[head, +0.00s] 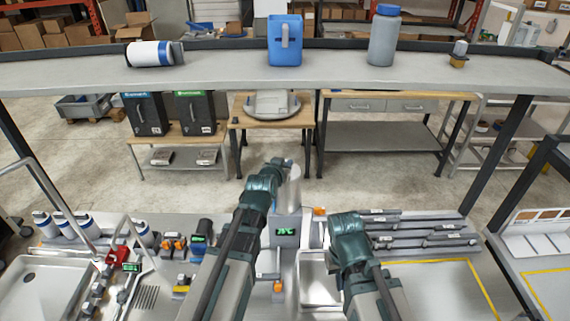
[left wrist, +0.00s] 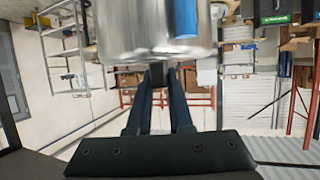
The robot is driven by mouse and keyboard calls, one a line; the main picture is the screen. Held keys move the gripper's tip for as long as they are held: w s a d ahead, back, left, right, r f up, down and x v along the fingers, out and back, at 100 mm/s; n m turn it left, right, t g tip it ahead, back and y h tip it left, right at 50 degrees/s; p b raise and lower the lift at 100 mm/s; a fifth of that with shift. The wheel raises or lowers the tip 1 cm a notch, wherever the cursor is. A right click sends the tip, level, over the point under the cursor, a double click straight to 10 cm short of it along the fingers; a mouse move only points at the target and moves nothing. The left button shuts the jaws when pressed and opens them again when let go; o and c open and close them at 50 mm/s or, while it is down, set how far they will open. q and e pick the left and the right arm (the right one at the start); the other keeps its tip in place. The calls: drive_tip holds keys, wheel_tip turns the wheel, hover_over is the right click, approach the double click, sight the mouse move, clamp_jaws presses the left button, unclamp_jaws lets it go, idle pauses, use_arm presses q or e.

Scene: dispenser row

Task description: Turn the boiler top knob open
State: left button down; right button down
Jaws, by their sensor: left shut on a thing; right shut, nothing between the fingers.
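The boiler (head: 286,231) stands at the middle of the counter, with a display on its front and a shiny metal cylinder (head: 294,186) above it. My left gripper (head: 282,164) is at the top of this cylinder. In the left wrist view the metal cylinder (left wrist: 150,38) fills the top middle. The fingers of my left gripper (left wrist: 160,78) reach up to it and are shut on a small dark piece, seemingly the boiler top knob (left wrist: 158,73), mostly hidden. My right gripper (head: 349,226) is over the counter right of the boiler, shut and empty; its fingertips are hidden behind the wrist.
A shelf above holds a blue jug (head: 285,40), a grey bottle (head: 383,38) and a white roll-like container (head: 150,53). Grey rails (head: 420,232) lie right. A metal bin (head: 318,280) sits before the boiler.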

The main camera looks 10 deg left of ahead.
use_arm(q)
drive_tip(key=shift+n+y, duration=1.1)
drive_tip(key=shift+y, duration=0.2)
drive_tip(key=shift+s+f+n+y, duration=0.1)
drive_tip(key=shift+n+y, duration=0.6)
drive_tip(key=c, duration=0.8)
unclamp_jaws()
